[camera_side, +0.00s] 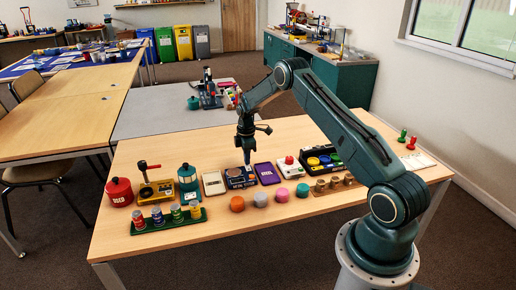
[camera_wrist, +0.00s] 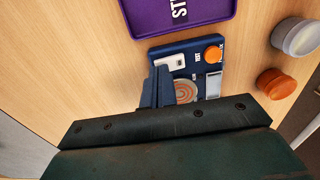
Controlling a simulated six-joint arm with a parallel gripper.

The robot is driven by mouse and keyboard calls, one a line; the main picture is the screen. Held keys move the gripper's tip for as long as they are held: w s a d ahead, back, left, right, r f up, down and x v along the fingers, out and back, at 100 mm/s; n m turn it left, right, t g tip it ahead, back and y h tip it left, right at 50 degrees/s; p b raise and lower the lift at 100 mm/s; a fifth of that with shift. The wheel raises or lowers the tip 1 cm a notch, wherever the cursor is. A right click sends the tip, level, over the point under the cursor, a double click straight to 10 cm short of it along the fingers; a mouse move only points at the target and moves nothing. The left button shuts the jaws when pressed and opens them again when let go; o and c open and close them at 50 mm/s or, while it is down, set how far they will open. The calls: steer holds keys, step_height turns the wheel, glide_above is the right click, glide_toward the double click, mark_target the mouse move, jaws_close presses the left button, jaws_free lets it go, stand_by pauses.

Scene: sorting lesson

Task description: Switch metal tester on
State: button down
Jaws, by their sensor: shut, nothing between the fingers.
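The metal tester (camera_side: 236,182) is a dark blue box on the wooden table, between a white tray and a purple tray. In the wrist view the tester (camera_wrist: 193,48) shows a white switch (camera_wrist: 172,62), an orange round button or lamp (camera_wrist: 213,54), a coppery ringed disc (camera_wrist: 186,92) and a pale panel (camera_wrist: 213,84). My gripper (camera_side: 247,163) points down over the tester. In the wrist view the gripper (camera_wrist: 160,72) is shut and empty, its fingertips close to the switch. I cannot tell whether they touch it. The fingers hide part of the tester's left side.
The purple tray (camera_side: 267,180) and white tray (camera_side: 207,188) flank the tester closely. Orange (camera_side: 237,204), grey and other coloured pucks lie in front. A teal lantern-like thing (camera_side: 187,177) and a red pot (camera_side: 119,192) stand left.

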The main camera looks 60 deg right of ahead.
steer(key=shift+f, duration=0.45)
stand_by(0.4)
steer(key=shift+r, duration=3.55)
